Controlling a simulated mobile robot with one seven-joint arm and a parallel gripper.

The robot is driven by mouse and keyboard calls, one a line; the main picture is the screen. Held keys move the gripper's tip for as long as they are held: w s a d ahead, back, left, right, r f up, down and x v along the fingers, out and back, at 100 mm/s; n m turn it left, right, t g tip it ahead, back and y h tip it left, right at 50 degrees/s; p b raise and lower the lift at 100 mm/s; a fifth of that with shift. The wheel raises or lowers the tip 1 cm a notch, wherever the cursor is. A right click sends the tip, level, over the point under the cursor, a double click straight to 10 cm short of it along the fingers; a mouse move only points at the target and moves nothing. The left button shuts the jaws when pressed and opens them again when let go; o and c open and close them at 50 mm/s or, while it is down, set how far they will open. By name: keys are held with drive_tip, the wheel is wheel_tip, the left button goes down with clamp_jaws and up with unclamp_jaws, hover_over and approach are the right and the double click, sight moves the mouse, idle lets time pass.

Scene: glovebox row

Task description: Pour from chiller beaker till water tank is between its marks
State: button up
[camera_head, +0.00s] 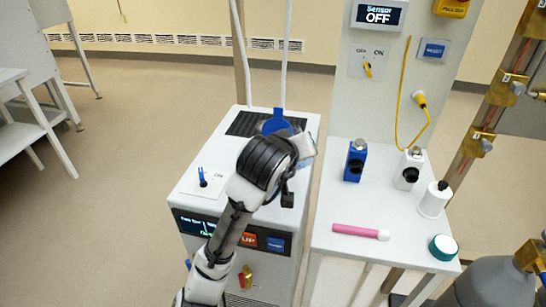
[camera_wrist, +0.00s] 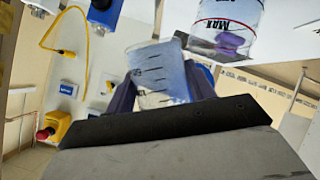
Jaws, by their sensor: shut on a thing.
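My gripper (camera_wrist: 160,88) is shut on a clear beaker (camera_wrist: 158,70) with dark graduation lines, its fingers on either side. A bluish tint shows in the beaker; its liquid level and exact tilt are unclear. In the head view the beaker (camera_head: 306,146) is partly hidden by my wrist, over the right part of the chiller top (camera_head: 228,158). A clear cylindrical tank (camera_wrist: 228,16) with a MAX mark stands close by the beaker in the wrist view. Its lower mark and water level cannot be read. Whether water is flowing cannot be told.
A blue piece (camera_head: 278,122) sits at the chiller's rear vent. The side table (camera_head: 345,200) holds a blue bottle-like item (camera_head: 355,160), white containers, a pink-handled tool (camera_head: 355,231) and a teal-lidded jar (camera_head: 443,247). A yellow cord (camera_head: 404,85) hangs from the panel. A grey cylinder (camera_head: 490,285) stands front right.

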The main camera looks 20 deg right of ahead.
drive_tip(key=shift+a+r, duration=0.15)
drive_tip(key=shift+r, duration=0.05)
drive_tip(key=shift+w+a+r+n+g+h, duration=0.15)
drive_tip(key=shift+w+a+n+g+h, duration=0.05)
drive_tip(key=shift+w+n+g+h, duration=0.1)
idle(0.8)
drive_tip(key=shift+w+a+r+n+g+h+p, duration=0.15)
drive_tip(key=shift+r+n+g+h+p, duration=0.3)
drive_tip(key=shift+p, duration=0.3)
idle(1.7)
drive_tip(key=shift+f+n+g+h, duration=0.25)
drive_tip(key=shift+f+n+g, duration=0.15)
drive_tip(key=shift+n, duration=0.15)
idle(1.9)
drive_tip(key=shift+r+n, duration=0.25)
drive_tip(key=shift+n, duration=0.05)
idle(1.5)
